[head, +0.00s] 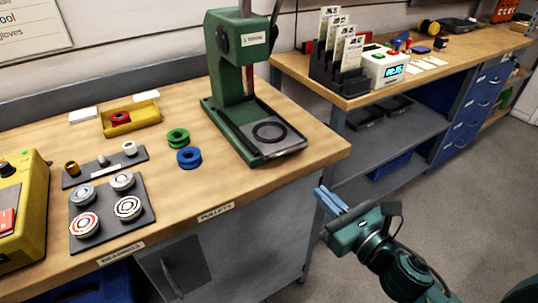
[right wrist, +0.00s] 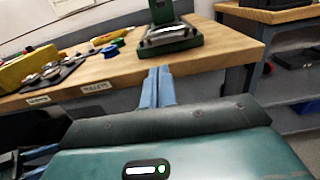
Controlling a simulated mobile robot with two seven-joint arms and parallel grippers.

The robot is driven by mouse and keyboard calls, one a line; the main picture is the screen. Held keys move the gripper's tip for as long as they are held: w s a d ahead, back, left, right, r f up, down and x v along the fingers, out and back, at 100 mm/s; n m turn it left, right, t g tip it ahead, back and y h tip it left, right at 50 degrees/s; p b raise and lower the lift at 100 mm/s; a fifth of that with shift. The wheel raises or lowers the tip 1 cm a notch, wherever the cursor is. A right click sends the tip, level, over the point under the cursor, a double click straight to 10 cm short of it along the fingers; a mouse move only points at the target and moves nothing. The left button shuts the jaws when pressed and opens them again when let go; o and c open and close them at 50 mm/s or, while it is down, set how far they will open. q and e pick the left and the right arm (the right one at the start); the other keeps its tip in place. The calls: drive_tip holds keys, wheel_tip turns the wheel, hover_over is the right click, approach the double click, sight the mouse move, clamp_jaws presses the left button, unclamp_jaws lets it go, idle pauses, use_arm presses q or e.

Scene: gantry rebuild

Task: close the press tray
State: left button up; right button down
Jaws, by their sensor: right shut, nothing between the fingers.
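The green press (head: 228,75) stands at the back of the wooden bench. Its tray (head: 288,147), dark with a green rim, extends from the press base toward the bench's front right and holds a dark ring (head: 269,131). The press (right wrist: 163,14) and tray (right wrist: 170,43) also show in the right wrist view, ahead of the fingers. My right gripper (head: 330,201) is shut and empty, off the bench's right edge, in front of and apart from the tray. Its blue fingers (right wrist: 158,87) lie together. Blue strips at the right wrist view's lower left may be my left gripper (right wrist: 22,156); its jaws are unclear.
Green and blue rings (head: 178,138) lie left of the press, near a yellow bin (head: 145,113). Dark plates with bearings (head: 136,185) and a yellow box (head: 30,210) are further left. A second bench (head: 445,60) stands at right. The floor between is clear.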

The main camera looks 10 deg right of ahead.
sight(280, 150)
drive_tip(key=p+x, duration=0.2)
drive_tip(key=x, duration=1)
drive_tip(key=shift+w+a, duration=0.1)
drive_tip(key=shift+w, duration=0.3)
use_arm(q)
drive_tip(key=shift+s+a+r+y, duration=0.1)
drive_tip(key=shift+a+r+y, duration=0.15)
drive_tip(key=shift+r, duration=0.25)
use_arm(e)
drive_tip(key=shift+w+a, duration=0.2)
drive_tip(key=shift+w, duration=0.3)
drive_tip(key=shift+x, duration=1.9)
use_arm(q)
drive_tip(key=shift+d, duration=0.3)
drive_tip(key=shift+s, duration=0.1)
use_arm(e)
drive_tip(key=shift+d, duration=0.1)
